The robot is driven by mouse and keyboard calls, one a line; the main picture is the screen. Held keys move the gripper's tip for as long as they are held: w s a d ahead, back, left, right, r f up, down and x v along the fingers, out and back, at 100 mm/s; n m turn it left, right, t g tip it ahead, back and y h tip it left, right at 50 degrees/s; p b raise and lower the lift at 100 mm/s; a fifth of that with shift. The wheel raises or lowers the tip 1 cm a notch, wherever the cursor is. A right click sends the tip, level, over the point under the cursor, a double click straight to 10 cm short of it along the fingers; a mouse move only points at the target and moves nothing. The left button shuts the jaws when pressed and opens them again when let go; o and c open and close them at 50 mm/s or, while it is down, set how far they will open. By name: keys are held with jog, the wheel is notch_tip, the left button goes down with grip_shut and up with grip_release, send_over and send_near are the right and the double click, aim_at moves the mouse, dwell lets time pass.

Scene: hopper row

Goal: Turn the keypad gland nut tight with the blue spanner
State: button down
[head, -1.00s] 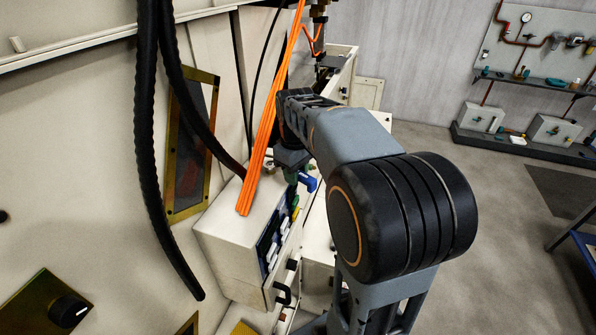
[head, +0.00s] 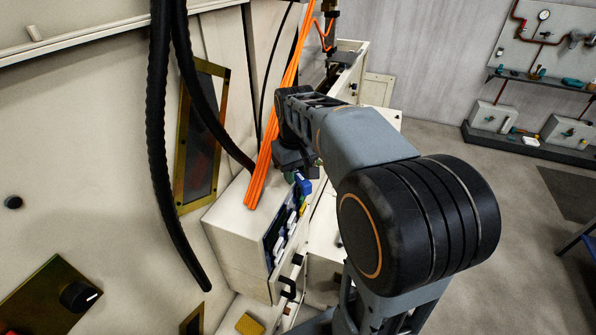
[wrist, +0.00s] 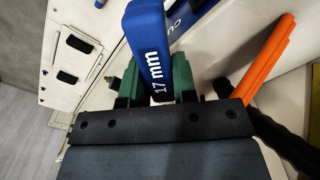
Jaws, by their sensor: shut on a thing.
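The blue spanner (wrist: 148,40), marked "17 mm", is in my gripper (wrist: 157,88). Green finger pads close on it from both sides. In the head view my gripper (head: 297,168) is beside the upper edge of the cream keypad box (head: 238,238), and a small piece of the blue spanner (head: 303,186) shows below it. The box's dark blue front (head: 281,238) carries pale buttons. A black cable (head: 213,120) runs down to the box top behind orange cables. I cannot make out the gland nut or whether the spanner touches it.
A bundle of orange cables (head: 273,140) hangs close beside my gripper, and shows in the wrist view too (wrist: 268,62). A thick black hose (head: 160,180) hangs in front of the cream wall. Open floor (head: 480,230) lies to the right.

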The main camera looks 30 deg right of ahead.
jog(key=shift+s+f, duration=0.1)
jog(key=shift+f, duration=0.15)
jog(key=shift+a+m, duration=1.35)
jog(key=shift+m, duration=0.35)
jog(key=shift+r+p, duration=0.15)
jog(key=shift+p, duration=0.2)
jog(key=shift+w+r+p, duration=0.2)
jog(key=shift+r+p, duration=1.4)
jog(key=shift+r, duration=1.7)
